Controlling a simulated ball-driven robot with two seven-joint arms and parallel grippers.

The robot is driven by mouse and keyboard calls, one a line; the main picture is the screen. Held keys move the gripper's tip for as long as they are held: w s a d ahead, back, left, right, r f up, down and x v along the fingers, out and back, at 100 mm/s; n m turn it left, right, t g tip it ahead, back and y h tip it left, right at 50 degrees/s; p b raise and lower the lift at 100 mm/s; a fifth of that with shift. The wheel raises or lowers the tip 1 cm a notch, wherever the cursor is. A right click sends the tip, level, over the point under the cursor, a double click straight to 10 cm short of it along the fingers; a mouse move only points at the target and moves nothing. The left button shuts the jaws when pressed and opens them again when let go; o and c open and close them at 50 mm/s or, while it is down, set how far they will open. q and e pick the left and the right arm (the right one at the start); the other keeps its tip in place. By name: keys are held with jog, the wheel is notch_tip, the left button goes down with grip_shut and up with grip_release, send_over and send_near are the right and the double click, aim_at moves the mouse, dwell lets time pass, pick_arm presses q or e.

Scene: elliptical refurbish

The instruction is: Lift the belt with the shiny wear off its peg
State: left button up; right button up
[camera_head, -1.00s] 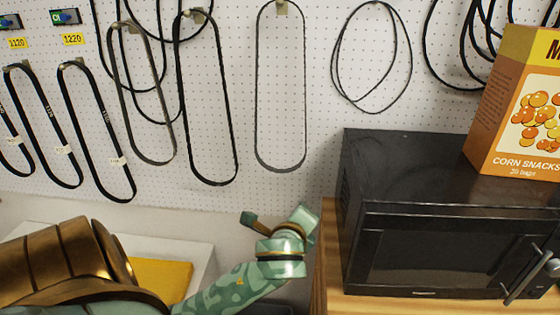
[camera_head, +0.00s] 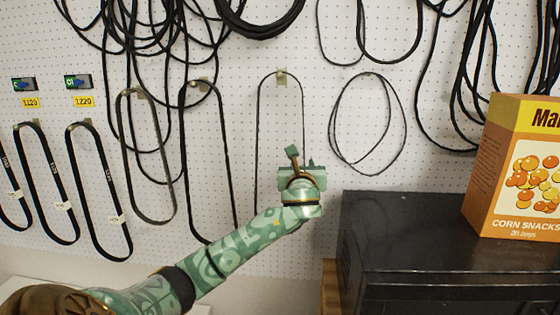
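Several belts hang in long loops on a white pegboard. A thin loop (camera_head: 259,115) hangs from a metal peg (camera_head: 281,78) at centre; my arm hides its lower part. A greyish loop (camera_head: 148,160) hangs left of it, with a darker loop (camera_head: 188,150) between them. The grey one looks duller and lighter than its neighbours, but I cannot tell surely which belt has the shiny wear. My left gripper (camera_head: 301,160) is in front of the centre loop's right strand, well below its peg. Its fingers point away and overlap, so its opening and any contact are unclear. My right gripper is out of view.
Labelled black belts (camera_head: 98,190) hang at left, below yellow tags (camera_head: 83,102). A round loop (camera_head: 335,120) hangs right of the gripper. A black microwave (camera_head: 420,230) with an orange snack box (camera_head: 515,165) on it stands at lower right.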

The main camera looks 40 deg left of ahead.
pick_arm(q)
jog(key=x, duration=0.1)
jog(key=p+x, duration=0.1)
jog(key=x, duration=0.1)
jog(key=p+x, duration=0.1)
jog(key=x, duration=0.1)
jog(key=shift+w+r, duration=0.3)
jog(key=shift+s, duration=0.1)
grip_shut()
jog(key=shift+r, duration=0.1)
